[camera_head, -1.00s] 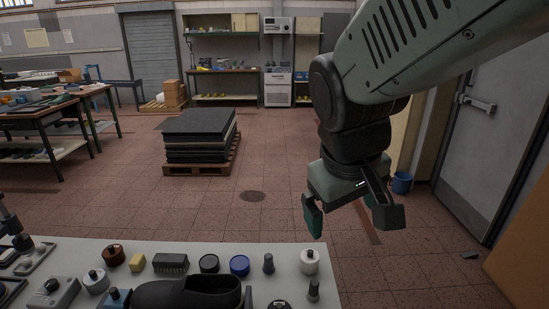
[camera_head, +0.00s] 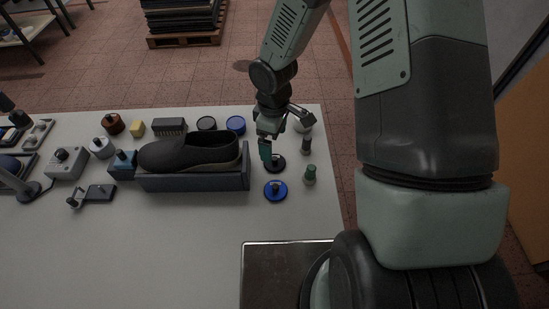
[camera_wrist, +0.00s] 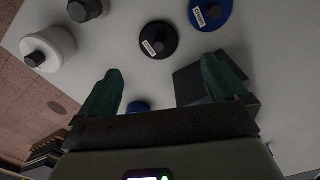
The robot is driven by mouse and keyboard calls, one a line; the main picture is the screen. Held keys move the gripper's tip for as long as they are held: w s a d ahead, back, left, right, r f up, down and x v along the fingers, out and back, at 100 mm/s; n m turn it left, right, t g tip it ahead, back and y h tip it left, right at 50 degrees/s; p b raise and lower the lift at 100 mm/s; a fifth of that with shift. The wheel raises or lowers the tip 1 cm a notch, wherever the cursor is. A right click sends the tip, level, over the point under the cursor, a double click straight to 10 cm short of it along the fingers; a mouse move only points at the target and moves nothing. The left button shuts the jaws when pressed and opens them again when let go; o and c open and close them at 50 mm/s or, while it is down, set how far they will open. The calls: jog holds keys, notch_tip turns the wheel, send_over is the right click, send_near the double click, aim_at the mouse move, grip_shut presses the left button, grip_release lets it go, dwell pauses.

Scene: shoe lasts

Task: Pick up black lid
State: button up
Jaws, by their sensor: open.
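The black lid (camera_head: 279,166) is a round dark disc with a knob, lying flat on the pale table. It shows in the wrist view (camera_wrist: 158,40) with a white label, just beyond my fingertips. My gripper (camera_head: 279,143) is open and empty, pointing down just behind and above the lid in the head view. One teal finger overlaps the lid's far side there. In the wrist view my gripper (camera_wrist: 162,68) has its two fingers wide apart, and the lid is not between them.
A blue lid (camera_head: 276,190) lies just nearer than the black one. Small bottles (camera_head: 309,175) and a white jar (camera_head: 303,125) stand right. The table (camera_head: 130,255) is clear in front.

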aim_at(275, 158)
notch_tip(275, 158, down, 8)
jog(key=shift+d+f, duration=0.15)
jog(key=shift+f, duration=0.05)
jog(key=c, duration=1.1)
